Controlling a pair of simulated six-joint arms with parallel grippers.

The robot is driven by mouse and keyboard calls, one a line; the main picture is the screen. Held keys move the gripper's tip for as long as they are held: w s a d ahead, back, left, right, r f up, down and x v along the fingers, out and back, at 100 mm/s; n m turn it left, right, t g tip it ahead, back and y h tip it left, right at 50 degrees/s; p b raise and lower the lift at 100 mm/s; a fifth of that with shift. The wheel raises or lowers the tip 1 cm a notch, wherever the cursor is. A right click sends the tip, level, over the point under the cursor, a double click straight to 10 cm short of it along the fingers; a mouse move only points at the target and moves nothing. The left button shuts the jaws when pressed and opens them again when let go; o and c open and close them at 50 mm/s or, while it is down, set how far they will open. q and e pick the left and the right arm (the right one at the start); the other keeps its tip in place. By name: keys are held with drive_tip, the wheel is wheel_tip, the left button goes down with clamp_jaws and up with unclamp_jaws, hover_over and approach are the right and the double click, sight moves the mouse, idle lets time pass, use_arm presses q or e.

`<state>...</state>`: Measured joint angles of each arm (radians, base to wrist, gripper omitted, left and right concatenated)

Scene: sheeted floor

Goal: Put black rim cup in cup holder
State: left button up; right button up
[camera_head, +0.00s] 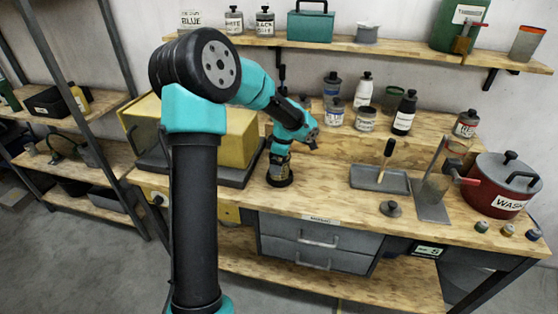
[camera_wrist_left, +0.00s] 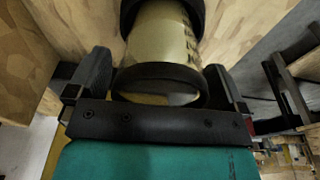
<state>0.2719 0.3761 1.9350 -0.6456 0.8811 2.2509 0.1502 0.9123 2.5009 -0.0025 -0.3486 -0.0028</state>
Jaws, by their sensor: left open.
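The black rim cup (camera_head: 279,171) stands upright on the workbench below my left gripper (camera_head: 281,149). Its pale metal body and black bands show in the left wrist view (camera_wrist_left: 163,40). There, the fingers of my left gripper (camera_wrist_left: 158,88) are spread to either side of the cup's near black rim. The gripper is open; whether a finger touches the cup cannot be told. The likely cup holder, a metal stand (camera_head: 434,192) with a flat base and slanted upright, is at the right of the bench. My right gripper is not in view.
A grey tray (camera_head: 372,180) with a brush and a small dark lid (camera_head: 390,208) lie between cup and stand. A red pot (camera_head: 500,186) stands to the right. Bottles line the raised shelf behind. A yellow box (camera_head: 232,135) is to the left.

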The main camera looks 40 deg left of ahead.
use_arm(q)
drive_tip(key=shift+r, duration=0.1)
wheel_tip(320, 180, up, 12)
drive_tip(key=d, duration=0.1)
drive_tip(key=shift+w+d, duration=0.25)
drive_tip(key=shift+w, duration=0.2)
